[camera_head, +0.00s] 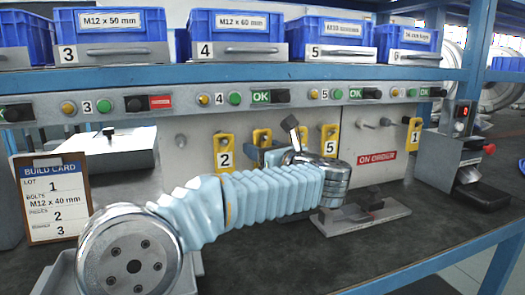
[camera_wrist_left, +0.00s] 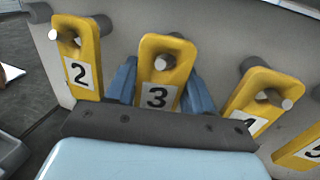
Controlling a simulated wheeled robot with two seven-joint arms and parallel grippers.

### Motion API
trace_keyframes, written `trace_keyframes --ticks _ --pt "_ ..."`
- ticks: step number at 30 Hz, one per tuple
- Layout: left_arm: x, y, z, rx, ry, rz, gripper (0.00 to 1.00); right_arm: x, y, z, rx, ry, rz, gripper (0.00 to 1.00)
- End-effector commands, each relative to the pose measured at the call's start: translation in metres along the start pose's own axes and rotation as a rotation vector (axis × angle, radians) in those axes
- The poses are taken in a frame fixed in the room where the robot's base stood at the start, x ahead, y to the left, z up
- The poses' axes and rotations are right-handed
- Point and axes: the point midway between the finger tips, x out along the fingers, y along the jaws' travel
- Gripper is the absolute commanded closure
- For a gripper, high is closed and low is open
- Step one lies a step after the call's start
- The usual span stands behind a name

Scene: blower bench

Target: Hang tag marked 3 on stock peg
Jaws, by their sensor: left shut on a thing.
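The yellow tag marked 3 (camera_wrist_left: 158,98) hangs with a peg (camera_wrist_left: 164,62) through its hole. My left gripper (camera_wrist_left: 161,88) is shut on this tag, one blue finger at each side. In the head view my left gripper (camera_head: 266,156) is at the board, and the held tag (camera_head: 262,136) is partly hidden by my arm. Tag 2 (camera_head: 224,153) hangs to its left and tag 5 (camera_head: 330,141) to its right. No label reading stock is visible, so I cannot tell which peg is the stock peg. My right gripper is not in view.
An ON ORDER label (camera_head: 377,158) is on the board, below bare pegs (camera_head: 367,123). Tag 1 (camera_head: 413,134) hangs at the right end. A build card (camera_head: 52,198) stands at left. A metal plate (camera_head: 375,217) lies on the bench. Blue bins (camera_head: 234,30) fill the shelf above.

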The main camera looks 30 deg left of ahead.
Motion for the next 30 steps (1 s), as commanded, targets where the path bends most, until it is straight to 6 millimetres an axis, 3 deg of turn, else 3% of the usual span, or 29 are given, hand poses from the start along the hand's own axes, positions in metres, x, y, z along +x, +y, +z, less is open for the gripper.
trace_keyframes --ticks 12,13,18,26,30 --pt "0.0 0.0 0.0 0.0 0.0 0.0 0.77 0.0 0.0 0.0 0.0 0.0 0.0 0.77" --pt "0.0 0.0 0.0 0.0 0.0 0.0 0.43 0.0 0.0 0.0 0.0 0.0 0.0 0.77" --pt "0.0 0.0 0.0 0.0 0.0 0.0 0.17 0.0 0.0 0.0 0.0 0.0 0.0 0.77" --pt "-0.001 0.0 0.0 0.0 0.0 0.0 0.17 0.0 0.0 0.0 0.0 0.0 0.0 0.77" --pt "-0.011 -0.001 -0.001 0.0 0.0 -0.002 0.17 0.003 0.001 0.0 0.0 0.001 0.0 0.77"
